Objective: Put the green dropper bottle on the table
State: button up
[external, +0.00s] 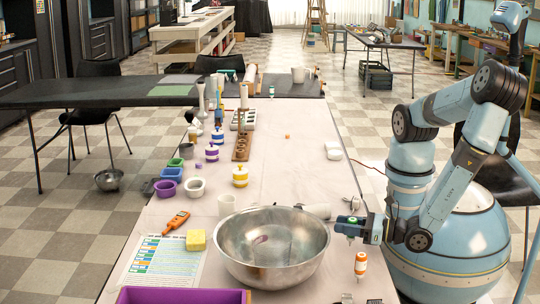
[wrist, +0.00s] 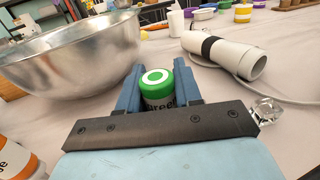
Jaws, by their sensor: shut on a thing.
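The green dropper bottle (wrist: 158,88) has a green cap with a white ring and a dark-lettered label, partly hidden. It sits between the two blue fingers of my gripper (wrist: 158,100), which is shut on it. In the external view my gripper (external: 352,229) is just right of the metal bowl, with a bit of green (external: 351,236) showing at its fingers. The table (external: 290,170) is long and pale. I cannot tell whether the bottle's base touches it.
A large metal bowl (external: 271,247) stands close to the left of my gripper. An orange-labelled bottle (external: 361,265) stands near the front. A white hair-dryer-like tool (wrist: 225,55) with a cable lies behind. Pots and bottles line the left edge; the table's middle is mostly clear.

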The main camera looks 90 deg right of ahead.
jog(key=shift+f, duration=0.2)
jog(key=shift+f, duration=0.15)
jog(key=o, duration=1)
jog(key=shift+f, duration=0.1)
jog(key=v, duration=1.3)
jog(key=shift+s, duration=0.45)
jog(key=shift+d+f, duration=0.1)
jog(key=shift+f, duration=0.05)
